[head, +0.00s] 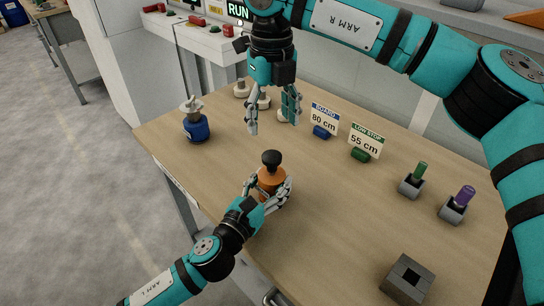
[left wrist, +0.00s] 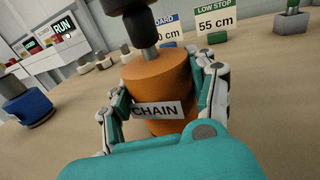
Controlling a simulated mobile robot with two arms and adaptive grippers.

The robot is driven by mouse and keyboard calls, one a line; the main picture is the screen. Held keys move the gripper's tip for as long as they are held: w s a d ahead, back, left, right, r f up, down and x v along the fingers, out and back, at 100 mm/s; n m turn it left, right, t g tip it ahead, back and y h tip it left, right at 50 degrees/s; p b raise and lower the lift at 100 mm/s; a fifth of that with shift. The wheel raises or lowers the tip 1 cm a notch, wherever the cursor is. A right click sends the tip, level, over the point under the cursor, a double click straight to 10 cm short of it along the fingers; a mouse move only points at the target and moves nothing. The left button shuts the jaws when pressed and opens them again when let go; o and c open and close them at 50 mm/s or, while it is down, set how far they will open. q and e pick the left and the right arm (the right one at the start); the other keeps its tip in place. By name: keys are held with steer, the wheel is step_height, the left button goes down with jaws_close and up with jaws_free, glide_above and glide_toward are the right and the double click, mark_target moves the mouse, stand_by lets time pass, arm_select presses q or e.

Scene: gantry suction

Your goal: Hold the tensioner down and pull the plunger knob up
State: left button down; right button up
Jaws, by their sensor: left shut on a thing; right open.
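The orange cylindrical tensioner (head: 268,181) stands upright on the table, near its front edge. Its label in the left wrist view reads CHAIN (left wrist: 157,110). A black plunger knob (head: 271,157) sits on top, on a short grey stem (left wrist: 150,53). My left gripper (head: 274,193) is shut around the orange body, a finger on each side; the fingers hide part of it. My right gripper (head: 271,121) is open and empty, pointing down above and behind the knob, apart from it.
A blue pot (head: 197,128) stands at the left. Signs reading BOARD 80 cm (head: 324,117) and LOW STOP 55 cm (head: 366,141) stand behind. Green (head: 420,170) and purple (head: 464,196) pegs sit in grey holders at right. A grey block (head: 408,279) with a square hole is front right.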

mark_target(272, 155)
step_height(272, 155, down, 11)
steer(key=shift+r, duration=0.1)
steer(key=shift+c, duration=0.5)
jaws_close()
